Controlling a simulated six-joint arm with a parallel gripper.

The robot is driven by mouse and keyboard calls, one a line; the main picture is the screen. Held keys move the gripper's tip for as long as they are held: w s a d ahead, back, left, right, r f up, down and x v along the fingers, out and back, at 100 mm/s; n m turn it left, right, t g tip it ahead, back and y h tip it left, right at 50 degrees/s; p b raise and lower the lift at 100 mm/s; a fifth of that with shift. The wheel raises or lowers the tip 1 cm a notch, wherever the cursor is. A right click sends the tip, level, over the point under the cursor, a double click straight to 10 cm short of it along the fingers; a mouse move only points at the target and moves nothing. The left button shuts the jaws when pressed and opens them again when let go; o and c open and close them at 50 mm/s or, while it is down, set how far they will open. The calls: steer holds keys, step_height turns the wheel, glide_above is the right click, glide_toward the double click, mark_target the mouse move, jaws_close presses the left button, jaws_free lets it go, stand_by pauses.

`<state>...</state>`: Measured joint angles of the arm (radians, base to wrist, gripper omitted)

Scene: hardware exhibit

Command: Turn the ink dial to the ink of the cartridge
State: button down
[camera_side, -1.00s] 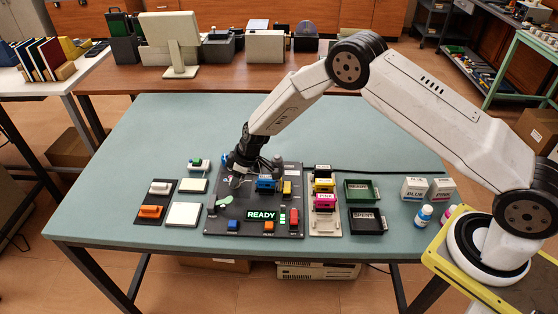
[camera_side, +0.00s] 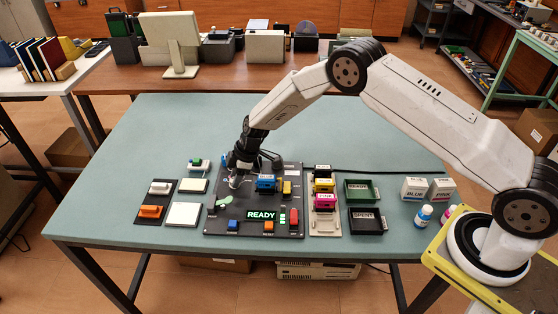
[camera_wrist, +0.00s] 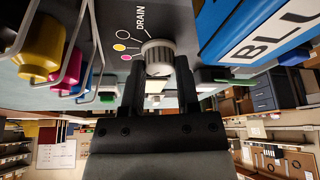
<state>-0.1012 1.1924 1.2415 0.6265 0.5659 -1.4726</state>
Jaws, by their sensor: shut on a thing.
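The ink dial (camera_wrist: 158,53) is a ribbed grey knob on the dark panel (camera_side: 213,222). The blue cartridge (camera_side: 266,183) sits in the panel to the right of my gripper. Its large BLU... label shows in the wrist view (camera_wrist: 262,35). The dial's pointer cannot be made out.
A lit READY display (camera_side: 262,215) is at the panel's front. A rack (camera_side: 323,226) with yellow and pink cartridges stands to the right, beside a green tray (camera_side: 361,199) and a black SPENT tray (camera_side: 367,231). Pads lie to the left. The back of the table is clear.

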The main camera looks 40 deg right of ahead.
steer(key=shift+c, duration=1.7)
jaws_free()
steer(key=shift+v, duration=3.35)
steer(key=shift+s+d+r, duration=0.1)
steer(key=shift+d+r, duration=0.1)
steer(key=shift+r, duration=0.3)
steer(key=shift+r, duration=0.1)
